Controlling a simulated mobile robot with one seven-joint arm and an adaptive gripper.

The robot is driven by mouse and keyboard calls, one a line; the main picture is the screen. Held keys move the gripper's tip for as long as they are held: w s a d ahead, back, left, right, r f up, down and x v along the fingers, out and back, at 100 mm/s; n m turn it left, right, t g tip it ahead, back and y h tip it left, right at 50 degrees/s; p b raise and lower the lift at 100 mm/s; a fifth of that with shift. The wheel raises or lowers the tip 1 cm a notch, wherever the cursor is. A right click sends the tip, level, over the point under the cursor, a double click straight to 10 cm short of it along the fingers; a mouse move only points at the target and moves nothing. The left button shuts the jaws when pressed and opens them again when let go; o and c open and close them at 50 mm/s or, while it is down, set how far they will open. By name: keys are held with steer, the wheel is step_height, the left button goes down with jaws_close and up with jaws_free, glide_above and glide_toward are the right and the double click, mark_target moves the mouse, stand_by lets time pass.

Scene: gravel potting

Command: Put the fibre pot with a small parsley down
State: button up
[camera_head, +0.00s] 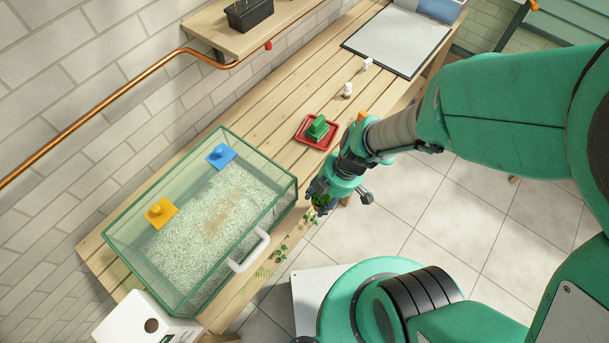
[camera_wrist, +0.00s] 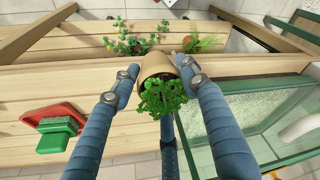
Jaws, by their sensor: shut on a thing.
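The fibre pot (camera_wrist: 155,66) is a brown, round pot with bright green small parsley (camera_wrist: 164,98) growing out of it. My gripper (camera_wrist: 155,74) is shut on the pot, its blue-grey fingers pressed against its sides. In the head view, my gripper (camera_head: 317,189) is by the front edge of the wooden bench (camera_head: 290,160), right of the glass tank. The parsley (camera_head: 321,200) shows as a dark green tuft there, and the pot is mostly hidden. I cannot tell from these views whether the pot touches anything below.
A glass tank (camera_head: 187,295) of pale gravel holds a blue tool (camera_head: 221,156) and a yellow tool (camera_head: 160,211). A red tray (camera_head: 303,132) bears a green tool (camera_head: 318,127). Leafy plants (camera_wrist: 130,42) and a potted plant (camera_wrist: 200,45) stand beyond the pot. The bench behind the red tray has clear room.

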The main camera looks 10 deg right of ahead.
steer(key=w+a, duration=0.1)
steer(key=w, duration=0.2)
steer(key=w+a, duration=0.1)
steer(key=w, duration=0.3)
steer(key=w+a+f, duration=0.1)
steer(key=w, duration=0.2)
steer(key=shift+w+a+b, duration=0.3)
steer(key=shift+w+b, duration=0.05)
steer(key=shift+b, duration=0.05)
steer(key=shift+f+b, duration=0.5)
steer(key=shift+f, duration=1.3)
steer(key=shift+f, duration=0.15)
steer(key=o, duration=1.2)
